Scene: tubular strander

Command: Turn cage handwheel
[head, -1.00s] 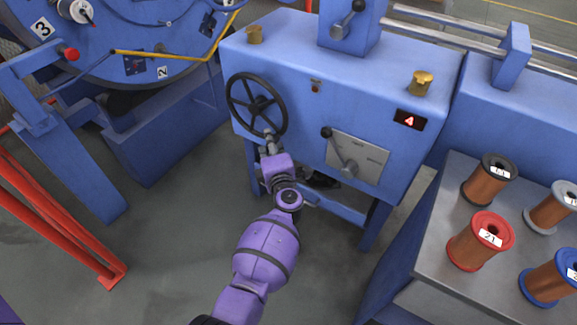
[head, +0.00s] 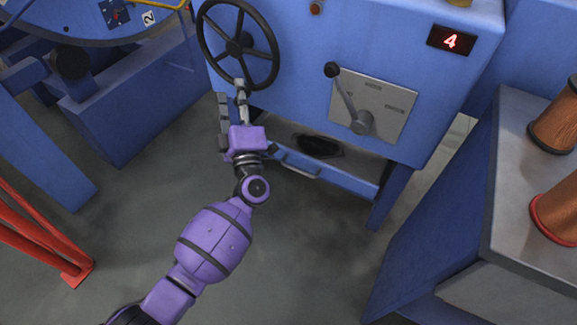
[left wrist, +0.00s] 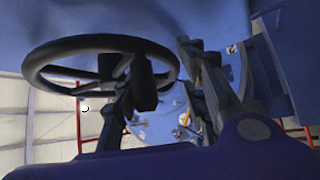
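The cage handwheel (head: 275,45) is a dark spoked wheel on the front of the blue machine cabinet. My left gripper (head: 231,88) is at the wheel's lower rim. Its two fingers are spread apart, with one tip overlapping the bottom of the rim in the head view; I cannot tell whether it touches. In the left wrist view the wheel (left wrist: 52,50) is at upper left, and the open fingers of my left gripper (left wrist: 163,62) stand with a gap between them. Nothing shows held. My right gripper is not in view.
A lever plate (head: 391,114) with a black-knobbed lever and a red "4" display (head: 451,40) are right of the wheel. A grey-topped table (head: 510,145) with copper spools is at right. Red bars (head: 30,240) stand at lower left. The floor around my arm is clear.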

